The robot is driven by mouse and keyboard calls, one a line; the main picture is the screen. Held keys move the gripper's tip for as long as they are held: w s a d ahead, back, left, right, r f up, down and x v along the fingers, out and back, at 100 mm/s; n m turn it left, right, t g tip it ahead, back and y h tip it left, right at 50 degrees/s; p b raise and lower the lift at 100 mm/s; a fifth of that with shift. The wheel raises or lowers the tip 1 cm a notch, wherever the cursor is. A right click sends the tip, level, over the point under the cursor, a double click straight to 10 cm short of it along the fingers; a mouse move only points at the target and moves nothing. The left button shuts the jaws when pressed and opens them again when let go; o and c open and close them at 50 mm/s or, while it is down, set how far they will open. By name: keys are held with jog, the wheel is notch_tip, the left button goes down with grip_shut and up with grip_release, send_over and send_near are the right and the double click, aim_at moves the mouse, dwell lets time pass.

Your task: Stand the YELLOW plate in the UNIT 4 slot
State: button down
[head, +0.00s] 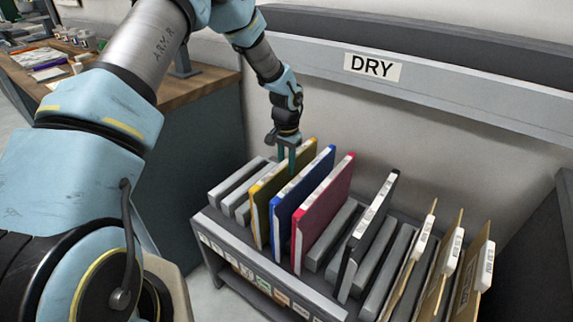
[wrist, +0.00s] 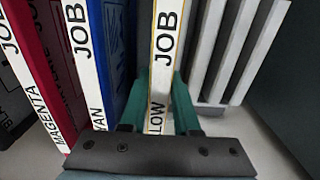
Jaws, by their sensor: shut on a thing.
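The yellow plate (head: 268,188) stands upright in the grey rack (head: 237,246), just left of the blue plate. In the wrist view its white spine (wrist: 165,60) reads JOB and LOW. My gripper (head: 287,158) is over its top edge. The teal fingers (wrist: 161,100) lie on either side of the spine, shut on it. Small tags line the rack's front, but the unit numbers are too small to read, so I cannot tell which slot is UNIT 4.
The blue plate (head: 298,195) and magenta plate (head: 322,210) stand close to the right. A black plate (head: 368,235) and several tan boards (head: 437,275) stand farther right. Grey dividers (head: 233,186) are on the left. A wall rail with a DRY sign (head: 372,67) runs behind.

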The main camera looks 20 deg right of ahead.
jog(key=shift+f, duration=0.1)
jog(key=c, duration=0.6)
grip_release()
jog(key=shift+o, duration=0.2)
notch_tip(320, 180, up, 11)
jog(key=shift+f+b, duration=0.15)
jog(key=shift+b, duration=1)
notch_tip(320, 180, up, 5)
jog(key=p, duration=0.3)
jog(key=shift+p, duration=0.4)
